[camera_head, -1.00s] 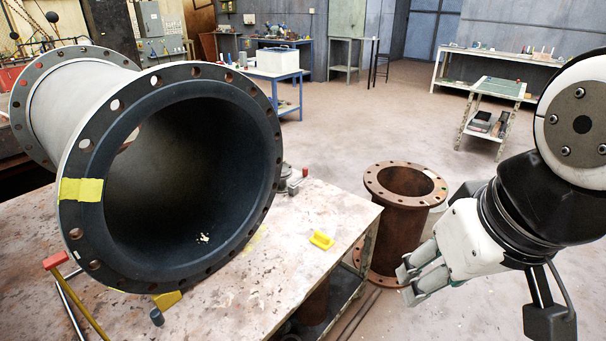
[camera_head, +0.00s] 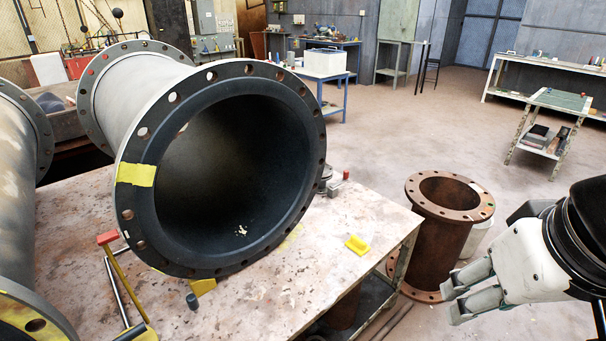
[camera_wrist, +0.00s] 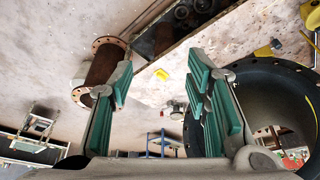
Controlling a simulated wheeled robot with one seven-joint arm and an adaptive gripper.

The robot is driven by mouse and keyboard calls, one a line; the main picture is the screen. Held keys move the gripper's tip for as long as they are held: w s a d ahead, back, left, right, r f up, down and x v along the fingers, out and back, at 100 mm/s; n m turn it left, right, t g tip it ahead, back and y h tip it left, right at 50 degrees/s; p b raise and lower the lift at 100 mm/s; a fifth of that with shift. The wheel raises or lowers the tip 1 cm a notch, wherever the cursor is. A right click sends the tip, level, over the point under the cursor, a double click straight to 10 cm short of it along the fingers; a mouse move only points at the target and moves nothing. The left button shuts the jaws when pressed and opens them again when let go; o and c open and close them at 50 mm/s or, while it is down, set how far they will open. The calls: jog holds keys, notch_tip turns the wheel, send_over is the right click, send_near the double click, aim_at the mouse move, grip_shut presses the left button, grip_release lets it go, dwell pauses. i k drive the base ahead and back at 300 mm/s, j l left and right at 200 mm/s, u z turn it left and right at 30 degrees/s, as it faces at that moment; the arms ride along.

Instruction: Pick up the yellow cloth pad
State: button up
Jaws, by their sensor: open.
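A small yellow pad (camera_head: 357,244) lies on the worn tabletop (camera_head: 320,290) near its right corner, to the right of the big flanged pipe. It also shows in the wrist view (camera_wrist: 161,74), lying beyond the space between my fingers. My gripper (camera_head: 450,302) is to the right of the table, past its edge and apart from the pad. In the wrist view its green-lined fingers (camera_wrist: 160,90) stand wide apart with nothing between them.
A large black-lined pipe (camera_head: 136,220) with a yellow patch on its flange lies on the table. A rusty flanged pipe (camera_head: 440,240) stands on the floor between table and gripper. A red-tipped tool (camera_head: 108,238) is at the left. Floor behind is open.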

aim_at(358, 245)
jog(key=i+l, duration=0.2)
jog(key=l, duration=0.15)
jog(key=i+l+u, duration=0.1)
jog(key=l, duration=0.25)
jog(key=i+l, duration=0.3)
jog(key=i+l+u, duration=0.15)
jog(key=l, duration=0.25)
jog(key=i+l, duration=0.25)
jog(key=l+u, duration=0.05)
jog(key=l, duration=0.05)
